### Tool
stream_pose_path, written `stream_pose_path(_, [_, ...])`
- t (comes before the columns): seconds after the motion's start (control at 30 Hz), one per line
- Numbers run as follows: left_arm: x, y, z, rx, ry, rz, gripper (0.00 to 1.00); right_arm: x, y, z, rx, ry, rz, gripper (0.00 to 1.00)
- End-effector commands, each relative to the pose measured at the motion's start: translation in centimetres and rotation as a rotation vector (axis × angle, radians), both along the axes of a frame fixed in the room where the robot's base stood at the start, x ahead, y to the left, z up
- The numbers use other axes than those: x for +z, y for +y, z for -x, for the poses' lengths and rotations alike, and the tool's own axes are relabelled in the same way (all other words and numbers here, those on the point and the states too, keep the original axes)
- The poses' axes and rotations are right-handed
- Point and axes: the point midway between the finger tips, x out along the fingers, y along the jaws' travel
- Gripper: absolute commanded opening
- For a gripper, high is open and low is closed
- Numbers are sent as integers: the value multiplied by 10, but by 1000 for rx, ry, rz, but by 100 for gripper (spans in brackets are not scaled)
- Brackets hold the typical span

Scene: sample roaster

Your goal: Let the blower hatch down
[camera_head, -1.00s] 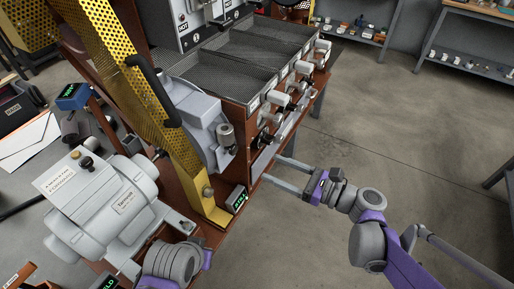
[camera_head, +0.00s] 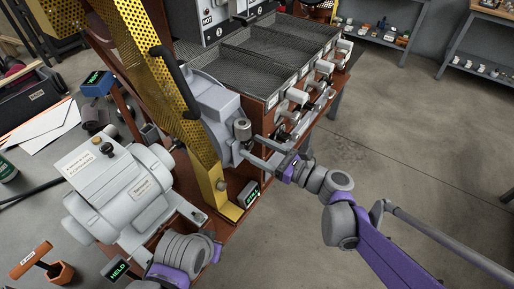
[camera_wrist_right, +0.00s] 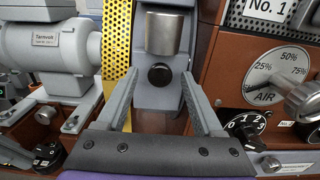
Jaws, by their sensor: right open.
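A tall yellow perforated panel (camera_head: 165,85) with a black handle (camera_head: 176,78) stands raised and tilted at the left; I take it for the hatch. Beside it is a grey blower-like housing (camera_head: 215,105) with a metal cylinder (camera_head: 243,130) on its front. My right gripper (camera_head: 249,146) is open, its fingertips close to the cylinder. In the right wrist view the cylinder (camera_wrist_right: 170,34) and a black knob (camera_wrist_right: 160,76) under it appear between the open fingers (camera_wrist_right: 161,85); contact cannot be told. My left arm shows at the bottom, but its gripper is not visible.
A grey motor (camera_head: 120,195) stands left of the panel. A small display (camera_head: 249,193) sits at the panel's foot, another (camera_head: 117,269) reads HELD. Floor (camera_head: 400,150) to the right is open.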

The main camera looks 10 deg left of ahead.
Motion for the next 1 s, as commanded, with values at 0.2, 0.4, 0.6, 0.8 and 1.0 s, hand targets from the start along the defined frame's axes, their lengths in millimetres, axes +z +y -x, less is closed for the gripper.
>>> stream_pose_path(0.2, [0,0,0,0,0,0,0,0,0,0,0,0,0,50])
stream_pose_path(0.4, [0,0,0,0,0,0,0,0,0,0,0,0,0,14])
stream_pose_path(0.6, [0,0,0,0,0,0,0,0,0,0,0,0,0,0])
stream_pose_path(0.8, [0,0,0,0,0,0,0,0,0,0,0,0,0,0])
stream_pose_path(1.0, [0,0,0,0,0,0,0,0,0,0,0,0,0,0])
